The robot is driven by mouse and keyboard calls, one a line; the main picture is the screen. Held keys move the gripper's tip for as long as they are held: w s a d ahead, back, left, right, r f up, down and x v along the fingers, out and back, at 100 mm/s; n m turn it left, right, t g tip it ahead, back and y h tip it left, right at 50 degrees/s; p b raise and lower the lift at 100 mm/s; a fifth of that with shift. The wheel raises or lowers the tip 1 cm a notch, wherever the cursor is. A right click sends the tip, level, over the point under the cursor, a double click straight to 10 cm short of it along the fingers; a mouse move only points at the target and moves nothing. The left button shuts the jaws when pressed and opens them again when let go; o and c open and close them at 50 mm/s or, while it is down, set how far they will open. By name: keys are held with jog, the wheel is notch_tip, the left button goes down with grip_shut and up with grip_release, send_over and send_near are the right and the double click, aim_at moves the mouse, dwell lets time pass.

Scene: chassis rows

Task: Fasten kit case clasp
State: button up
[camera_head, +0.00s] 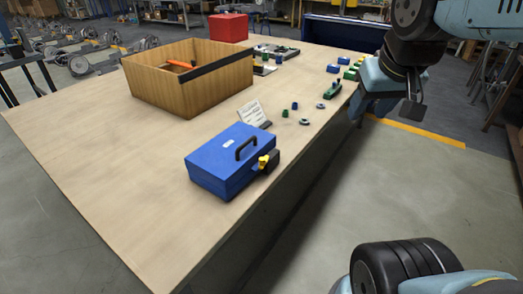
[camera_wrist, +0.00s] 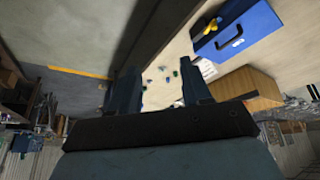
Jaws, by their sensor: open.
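The blue kit case (camera_head: 222,172) stands near the table's front edge, lid down, with a black handle on top. Its clasp (camera_head: 264,160), a yellow knob on a black part, sits on the right side; whether it is fastened is not clear. In the wrist view the case (camera_wrist: 255,28) is at the upper right, with the yellow clasp part (camera_wrist: 210,27) at its left end. My gripper (camera_head: 388,108) hangs off the table's right side, apart from the case. In the wrist view its two fingers (camera_wrist: 160,88) are spread with nothing between them.
A wooden crate (camera_head: 170,95) with an orange-handled tool stands behind the case, a red box (camera_head: 228,27) farther back. A small card (camera_head: 253,114) and several small green and blue parts lie to the right. The table (camera_head: 95,150) is bare to the left.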

jog(key=w+a+f+n+g, duration=0.2)
jog(key=w+a, duration=0.2)
jog(key=w, duration=0.4)
jog(key=n+g, duration=0.3)
jog(key=n, duration=0.4)
send_over(262, 158)
notch_tip(262, 158, down, 16)
notch_tip(262, 158, down, 14)
jog(key=shift+s+r, duration=0.1)
jog(key=shift+s, duration=0.05)
grip_shut()
